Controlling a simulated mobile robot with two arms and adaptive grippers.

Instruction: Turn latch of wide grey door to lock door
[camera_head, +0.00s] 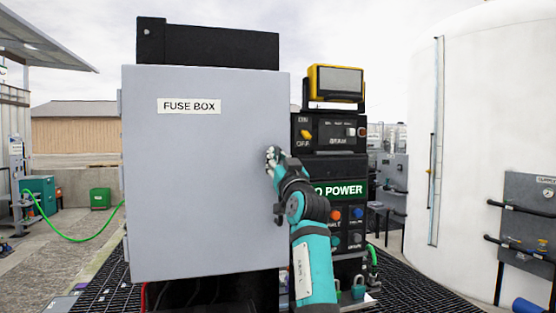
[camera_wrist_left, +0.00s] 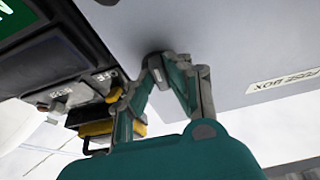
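The wide grey door (camera_head: 205,190) labelled FUSE BOX looks closed on its box in the head view. It also shows in the wrist view (camera_wrist_left: 250,55), turned over. My left gripper (camera_head: 273,160) is at the right edge of the door, about mid-height. In the wrist view its fingers (camera_wrist_left: 165,62) converge at the door face near that edge. My right gripper is not in view.
A black power unit (camera_head: 333,168) with switches and a yellow-framed device (camera_head: 335,83) stands just right of the door. A white tank (camera_head: 470,130) is farther right. Open space lies in front of the door's left part.

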